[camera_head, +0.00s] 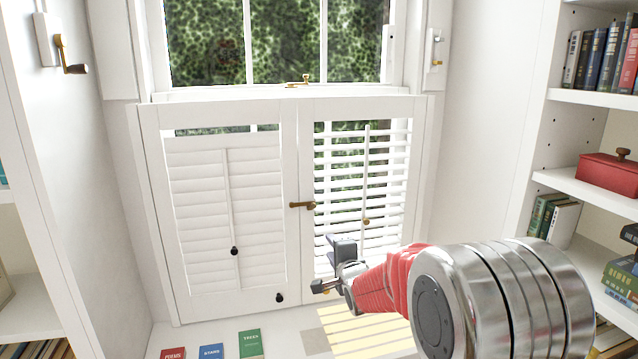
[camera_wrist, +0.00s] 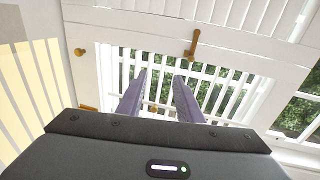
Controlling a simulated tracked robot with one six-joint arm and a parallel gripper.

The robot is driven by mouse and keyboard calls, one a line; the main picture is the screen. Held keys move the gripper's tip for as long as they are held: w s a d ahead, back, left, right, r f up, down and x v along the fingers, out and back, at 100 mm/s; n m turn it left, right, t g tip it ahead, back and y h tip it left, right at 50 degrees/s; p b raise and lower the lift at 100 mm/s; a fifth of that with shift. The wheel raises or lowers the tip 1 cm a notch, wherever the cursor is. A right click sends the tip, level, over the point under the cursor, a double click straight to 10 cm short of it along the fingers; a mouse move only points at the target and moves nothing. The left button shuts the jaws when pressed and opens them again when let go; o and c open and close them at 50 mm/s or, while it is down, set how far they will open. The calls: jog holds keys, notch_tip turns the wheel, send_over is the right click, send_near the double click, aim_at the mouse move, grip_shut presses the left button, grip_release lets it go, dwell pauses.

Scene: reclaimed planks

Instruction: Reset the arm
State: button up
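My arm reaches in from the lower right of the head view, with red wrapping behind the wrist. My gripper (camera_head: 330,267) is in front of the lower part of the right shutter panel (camera_head: 407,255), whose slats are tilted open. In the wrist view my gripper (camera_wrist: 160,80) shows two dark fingers with a clear gap between them and nothing held. The fingers point towards the open slats; I cannot tell whether they touch them.
The left shutter panel (camera_head: 157,190) has closed slats. A brass latch (camera_head: 302,205) sits between the panels, and it also shows in the wrist view (camera_wrist: 193,43). Books (camera_head: 250,344) lie at the bottom. Shelves stand on both sides, with a red box (camera_head: 606,172) at right.

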jog(key=s+d+f+n+g+h, duration=0.25)
jog(key=s+f+n+g, duration=0.2)
jog(key=s, duration=0.35)
jog(key=s+d+f+n+g+h, duration=0.1)
jog(key=s+d+f+n+g, duration=0.2)
jog(key=s+f+n, duration=0.35)
jog(key=s+d+r+n, duration=0.1)
jog(key=s+d+r, duration=0.1)
jog(key=s, duration=0.8)
jog(key=s+d+r+n+g, duration=0.1)
jog(key=s+r, duration=0.4)
jog(key=s, duration=0.5)
jog(key=s+d+r+n+g, duration=0.1)
jog(key=s+d+r+n, duration=0.1)
jog(key=s, duration=0.8)
jog(key=shift+s+d+r, duration=0.2)
jog(key=shift+d+r, duration=0.45)
jog(key=shift+r, duration=0.45)
